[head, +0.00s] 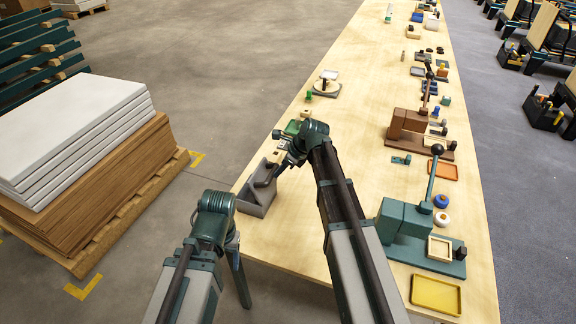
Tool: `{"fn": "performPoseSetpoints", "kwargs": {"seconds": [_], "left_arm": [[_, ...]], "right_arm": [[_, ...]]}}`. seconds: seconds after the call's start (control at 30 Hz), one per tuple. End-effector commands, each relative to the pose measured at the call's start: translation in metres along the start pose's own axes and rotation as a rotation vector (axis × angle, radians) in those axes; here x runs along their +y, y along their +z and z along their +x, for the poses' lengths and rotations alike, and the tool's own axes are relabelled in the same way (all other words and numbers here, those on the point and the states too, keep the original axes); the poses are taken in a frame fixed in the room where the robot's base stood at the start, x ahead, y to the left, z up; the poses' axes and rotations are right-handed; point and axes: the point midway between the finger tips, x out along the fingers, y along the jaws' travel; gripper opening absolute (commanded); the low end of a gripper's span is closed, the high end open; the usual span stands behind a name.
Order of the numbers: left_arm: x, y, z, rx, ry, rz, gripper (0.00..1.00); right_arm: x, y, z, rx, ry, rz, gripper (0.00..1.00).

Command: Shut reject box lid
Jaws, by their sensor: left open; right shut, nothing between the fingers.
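The grey reject box (256,205) stands at the table's left edge, near the front corner. Its top is partly covered by my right gripper, and I cannot tell the lid's exact angle. My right gripper (264,181) is shut and empty, its dark fingers reaching down at the box top; I cannot tell whether they touch it. My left gripper (234,243) is open, low beside the table's front left corner, in front of the box and apart from it. My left arm mostly hides its fingers.
The long wooden table (300,240) runs away from me. A green press (405,228), a yellow tray (436,294) and a brown press (408,122) stand on its right. A pallet of stacked sheets (90,170) is on the floor at left. The middle strip of table is mostly clear.

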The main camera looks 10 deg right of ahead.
Motion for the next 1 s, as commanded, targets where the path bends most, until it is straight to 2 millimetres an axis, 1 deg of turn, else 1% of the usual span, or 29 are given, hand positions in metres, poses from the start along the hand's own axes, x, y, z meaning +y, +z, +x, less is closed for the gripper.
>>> {"fn": "performPoseSetpoints", "kwargs": {"seconds": [0.03,0.13,0.3,0.43,0.47,0.5,1.0], "left_arm": [[-0.001,0.001,-0.014,0.000,0.000,0.000,0.64],[-0.002,0.001,-0.024,0.000,0.000,0.000,0.64],[-0.003,0.002,-0.033,0.000,0.000,0.001,0.64],[-0.003,0.002,-0.034,0.000,0.000,0.001,0.64],[-0.003,0.002,-0.033,0.000,0.000,0.001,0.64],[-0.003,0.002,-0.032,0.000,0.000,0.001,0.64],[-0.003,0.002,-0.034,0.000,0.000,0.001,0.64]], "right_arm": [[-0.002,0.014,-0.003,0.046,0.001,-0.006,0.00],[-0.002,0.025,0.002,0.141,0.001,-0.007,0.00],[-0.003,0.044,0.014,0.303,-0.002,-0.008,0.00],[-0.003,0.057,0.024,0.422,-0.004,-0.008,0.00],[0.000,0.050,0.022,0.416,-0.005,-0.004,0.00],[0.000,0.049,0.021,0.412,-0.004,-0.003,0.00],[0.000,0.049,0.019,0.408,-0.004,-0.003,0.00]]}}
